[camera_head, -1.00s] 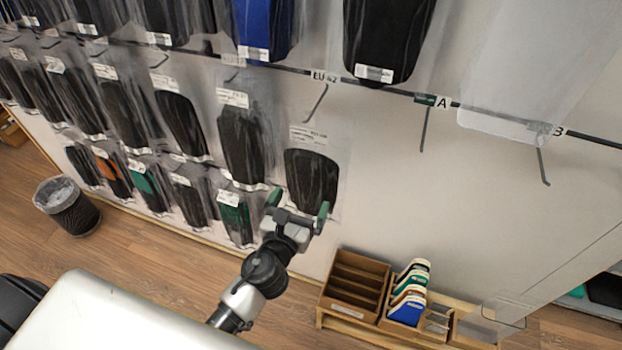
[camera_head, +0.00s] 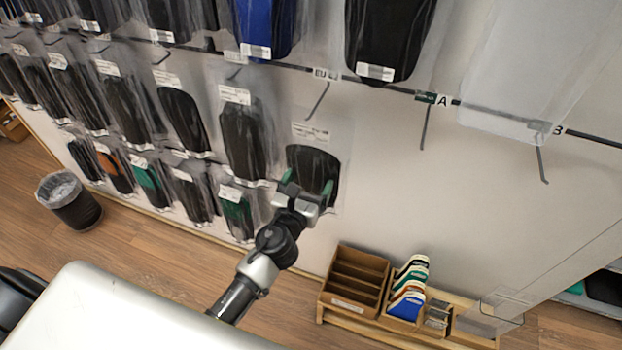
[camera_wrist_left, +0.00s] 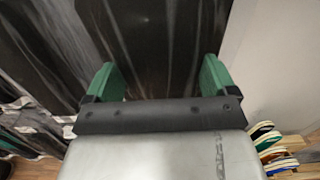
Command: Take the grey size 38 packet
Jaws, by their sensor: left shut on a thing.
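A clear packet with a dark insole (camera_head: 314,167) and a white label at its top hangs on the wall at the right end of its row. Its print is too small to read. My left gripper (camera_head: 308,190) is at the lower part of this packet, shut on it. In the left wrist view the dark packet (camera_wrist_left: 155,45) lies between the two green fingers (camera_wrist_left: 158,80). My right gripper is not in view.
Other packets with dark insoles (camera_head: 243,140) hang close on the left. Empty hooks (camera_head: 424,125) are on the right. A wooden box (camera_head: 355,283) and a rack of coloured samples (camera_head: 408,300) stand below. A bin (camera_head: 70,200) stands at left.

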